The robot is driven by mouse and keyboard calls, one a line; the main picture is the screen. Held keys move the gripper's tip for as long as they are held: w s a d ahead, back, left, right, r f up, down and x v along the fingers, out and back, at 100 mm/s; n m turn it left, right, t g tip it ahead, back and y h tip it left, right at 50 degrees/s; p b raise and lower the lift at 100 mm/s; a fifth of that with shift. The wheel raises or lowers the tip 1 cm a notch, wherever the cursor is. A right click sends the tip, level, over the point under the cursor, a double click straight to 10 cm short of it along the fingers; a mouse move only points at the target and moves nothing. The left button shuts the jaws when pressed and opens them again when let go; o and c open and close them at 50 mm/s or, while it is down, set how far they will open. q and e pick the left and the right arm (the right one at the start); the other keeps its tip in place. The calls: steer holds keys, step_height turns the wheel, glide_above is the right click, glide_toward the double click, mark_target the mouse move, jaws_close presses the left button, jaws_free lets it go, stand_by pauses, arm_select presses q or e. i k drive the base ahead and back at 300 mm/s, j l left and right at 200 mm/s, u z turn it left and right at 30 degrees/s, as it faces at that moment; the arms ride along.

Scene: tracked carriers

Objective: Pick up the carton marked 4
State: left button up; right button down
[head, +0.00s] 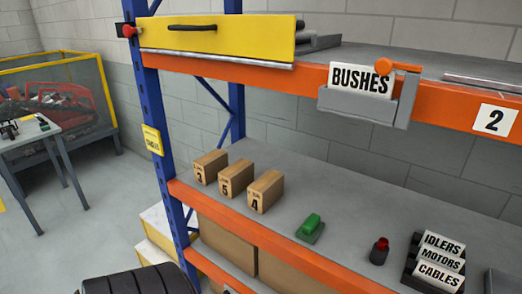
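The carton marked 4 (265,192) is a small brown box standing upright on the grey middle shelf (330,190). It is the rightmost in a row of three cartons. The carton marked 5 or 6 (236,181) stands close to its left; I cannot read that digit surely. The leftmost carton (210,167) appears to be marked 2 or 3. Neither of my grippers shows in the head view.
An orange beam (270,243) edges the shelf front, with a blue upright (158,160) at left. A green object (311,228), a dark red-topped item (379,251) and a label rack (437,262) stand further right. A yellow drawer (215,38) and BUSHES holder (362,82) are above.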

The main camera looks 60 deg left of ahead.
mark_target(263, 192)
steer(key=j+u, duration=0.15)
steer(key=u, duration=1.5)
